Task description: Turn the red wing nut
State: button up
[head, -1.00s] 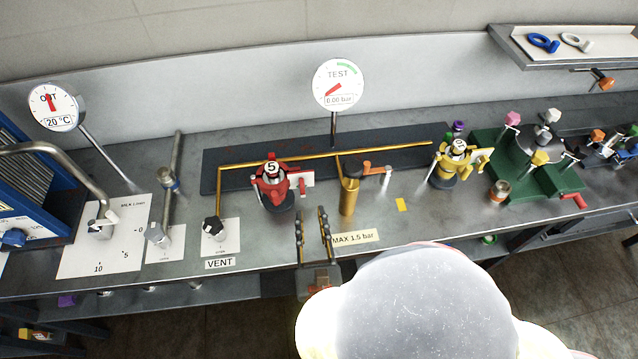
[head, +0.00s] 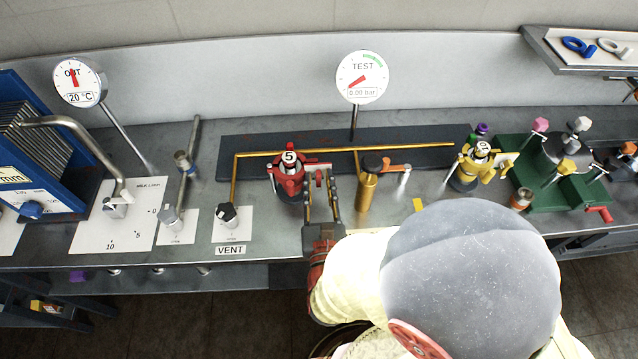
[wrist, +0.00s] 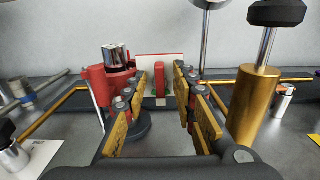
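The red valve unit (head: 287,182) with a "5" on its top stands on the bench, and it also shows at left in the wrist view (wrist: 103,85). To its right, a small upright red piece (wrist: 160,82), which looks like the wing nut, stands in front of a white plate (wrist: 150,64). My gripper (wrist: 165,88) is open, and in the wrist view the red piece shows between its two fingers with gaps on both sides. In the head view my gripper (head: 321,180) is just right of the red unit. I cannot tell whether the fingertips reach past the piece.
A brass cylinder with a black knob (head: 367,185) stands close to the right of my gripper. A brass pipe (head: 330,150) runs behind. The VENT knob (head: 229,214) is at left. A yellow unit (head: 470,170) and a green fixture (head: 545,175) stand at right.

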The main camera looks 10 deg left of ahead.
jog(key=shift+c, duration=1)
grip_shut()
